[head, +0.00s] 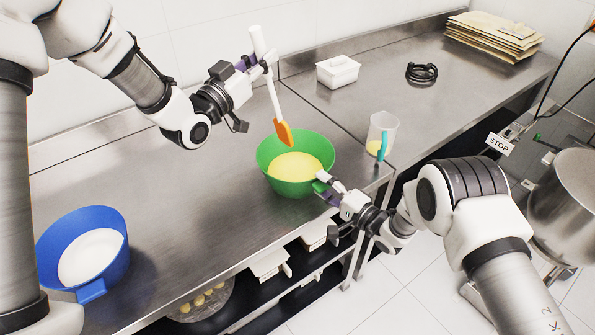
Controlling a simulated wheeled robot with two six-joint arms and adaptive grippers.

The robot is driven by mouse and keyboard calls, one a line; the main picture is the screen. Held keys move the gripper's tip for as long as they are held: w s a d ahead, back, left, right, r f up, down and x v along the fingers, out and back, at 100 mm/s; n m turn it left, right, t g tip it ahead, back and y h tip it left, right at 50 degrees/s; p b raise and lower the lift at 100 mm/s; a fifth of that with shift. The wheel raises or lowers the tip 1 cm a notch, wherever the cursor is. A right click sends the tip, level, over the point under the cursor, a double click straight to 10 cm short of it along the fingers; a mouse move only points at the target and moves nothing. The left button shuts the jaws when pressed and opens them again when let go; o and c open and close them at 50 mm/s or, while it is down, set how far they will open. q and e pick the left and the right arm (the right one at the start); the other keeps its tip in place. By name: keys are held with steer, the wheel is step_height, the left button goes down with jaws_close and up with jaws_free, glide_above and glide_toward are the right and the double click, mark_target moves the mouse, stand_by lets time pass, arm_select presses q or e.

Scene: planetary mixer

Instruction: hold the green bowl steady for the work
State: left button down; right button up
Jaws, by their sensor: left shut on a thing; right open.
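The green bowl (268,148) stands upright on the steel table, with a yellow mixture (295,168) inside. My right gripper (326,186) is open at the bowl's front right side, with its fingers close around a green part at the rim, perhaps a handle. I cannot tell whether they touch it. My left gripper (261,64) is shut on the white handle of a spatula (272,95). The spatula's orange head (284,134) hangs above the bowl's back part, and I cannot tell whether it touches the mixture.
A blue bowl (112,262) with white contents stands at the front left. A clear jug (384,128) with a teal handle is right of the green bowl. A white tub (338,70), coiled black cable (421,73) and paper stack (493,36) are behind. A steel mixer bowl (565,205) is at right.

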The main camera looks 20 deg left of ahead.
mark_target(253, 34)
arm_select(q)
steer(key=shift+d+r, duration=0.1)
step_height(253, 34, up, 6)
steer(key=p, duration=0.3)
arm_select(e)
steer(key=s+d+r, duration=0.3)
steer(key=s+d, duration=0.3)
steer(key=d, duration=0.4)
steer(key=shift+d, duration=0.2)
steer(key=shift+w, duration=0.1)
